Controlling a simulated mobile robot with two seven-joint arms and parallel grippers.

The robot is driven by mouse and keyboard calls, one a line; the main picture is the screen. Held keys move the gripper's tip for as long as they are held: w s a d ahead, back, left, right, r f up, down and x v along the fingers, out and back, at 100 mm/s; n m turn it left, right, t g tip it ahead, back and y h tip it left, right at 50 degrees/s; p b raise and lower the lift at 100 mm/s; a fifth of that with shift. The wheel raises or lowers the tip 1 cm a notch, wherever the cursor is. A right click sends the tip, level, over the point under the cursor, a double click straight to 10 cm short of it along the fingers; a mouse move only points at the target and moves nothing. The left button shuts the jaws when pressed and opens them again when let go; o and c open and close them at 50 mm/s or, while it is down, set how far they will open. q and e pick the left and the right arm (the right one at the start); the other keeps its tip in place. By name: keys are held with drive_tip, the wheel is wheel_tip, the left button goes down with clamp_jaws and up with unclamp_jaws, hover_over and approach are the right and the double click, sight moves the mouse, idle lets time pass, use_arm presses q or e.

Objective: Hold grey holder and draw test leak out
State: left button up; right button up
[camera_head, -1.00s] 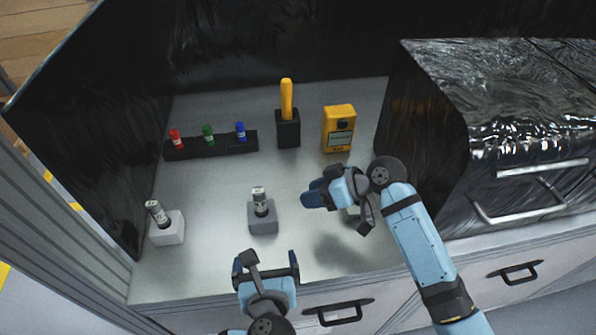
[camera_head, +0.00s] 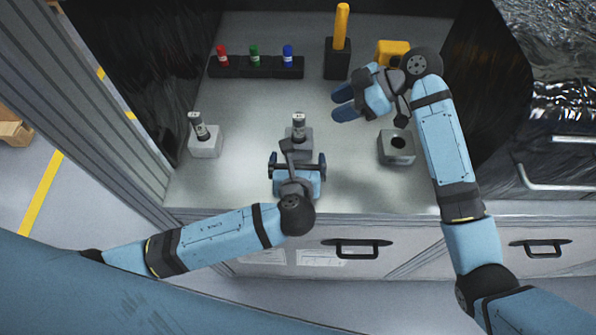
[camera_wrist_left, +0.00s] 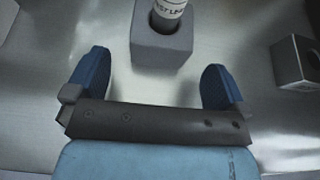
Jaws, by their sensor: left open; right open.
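The grey holder (camera_head: 303,134) stands mid-bench with the test leak (camera_head: 299,120), a small grey cylinder with a white label, upright in it. In the left wrist view the holder (camera_wrist_left: 162,48) is just ahead of the fingers, with the labelled cylinder (camera_wrist_left: 168,12) cut off by the top edge. My left gripper (camera_head: 298,158) is open and empty in front of the holder; its fingers (camera_wrist_left: 157,65) do not reach around the block. My right gripper (camera_head: 340,103) is open and empty, above the bench to the right of the test leak, fingers pointing left.
A paler holder (camera_head: 205,148) with a tilted cylinder (camera_head: 199,126) stands at left. An empty bored block (camera_head: 397,153) stands at right. Behind are a black rack (camera_head: 239,68) of coloured caps, a yellow-handled tool (camera_head: 341,28) in a black stand, and a yellow device (camera_head: 392,50).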

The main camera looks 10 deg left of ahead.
sight(298, 153)
use_arm(q)
drive_tip(key=shift+x, duration=2.25)
drive_tip(key=c, duration=1)
